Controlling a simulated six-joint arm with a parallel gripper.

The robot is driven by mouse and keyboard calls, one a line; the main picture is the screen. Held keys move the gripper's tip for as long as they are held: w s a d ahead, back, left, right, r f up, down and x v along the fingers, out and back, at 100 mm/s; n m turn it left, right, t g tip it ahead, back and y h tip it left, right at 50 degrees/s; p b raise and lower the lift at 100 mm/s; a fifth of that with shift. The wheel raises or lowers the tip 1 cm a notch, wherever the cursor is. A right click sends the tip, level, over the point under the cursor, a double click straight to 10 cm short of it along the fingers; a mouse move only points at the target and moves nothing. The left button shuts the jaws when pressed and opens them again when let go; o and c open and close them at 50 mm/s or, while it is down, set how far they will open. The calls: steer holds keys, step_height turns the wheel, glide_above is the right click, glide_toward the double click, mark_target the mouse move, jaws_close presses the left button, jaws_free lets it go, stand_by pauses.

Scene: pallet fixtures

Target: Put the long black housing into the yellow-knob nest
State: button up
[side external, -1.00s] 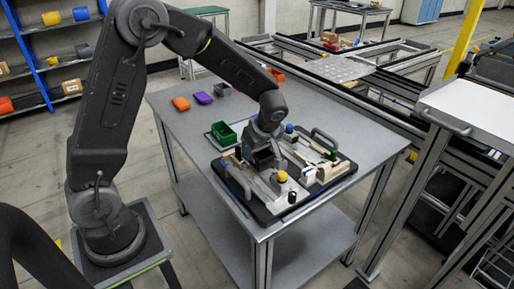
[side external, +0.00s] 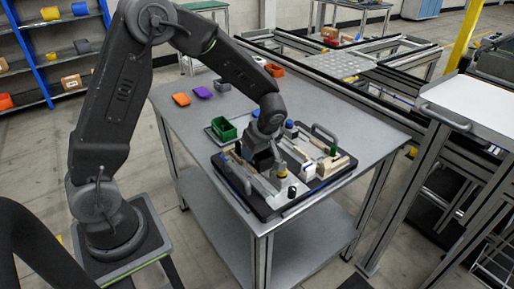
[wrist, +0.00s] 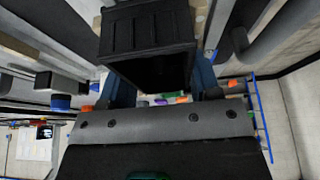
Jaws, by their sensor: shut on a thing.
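My gripper (side external: 263,152) is low over the pallet and shut on the long black housing (wrist: 150,42). In the wrist view the housing sits between the two fingers, its dark open hollow facing the camera. In the side external view the housing is a dark block (side external: 262,163) under the gripper, partly hidden by it.
A blue knob (side external: 289,124), a green knob (side external: 333,151) and a pallet handle (side external: 325,133) stand close on the right. A green bin (side external: 223,129) is behind the pallet. The table's right side is clear.

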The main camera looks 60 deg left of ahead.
steer(key=o, duration=1.1)
steer(key=shift+c, duration=0.2)
steer(key=shift+r, duration=0.1)
steer(key=v, duration=1.3)
steer(key=shift+d+r, duration=0.2)
steer(key=shift+r, duration=0.1)
steer(key=s+d+r+m+t+h, duration=0.2)
steer(key=s+r+m, duration=0.1)
steer(key=s+m, duration=0.6)
steer(key=s+d+r+m+t+h, duration=0.1)
steer(key=s+r+m+t+h, duration=0.1)
steer(key=s+m, duration=0.7)
steer(key=shift+s+d+r+t, duration=0.35)
steer(key=shift+s+t, duration=0.45)
steer(key=shift+s, duration=0.05)
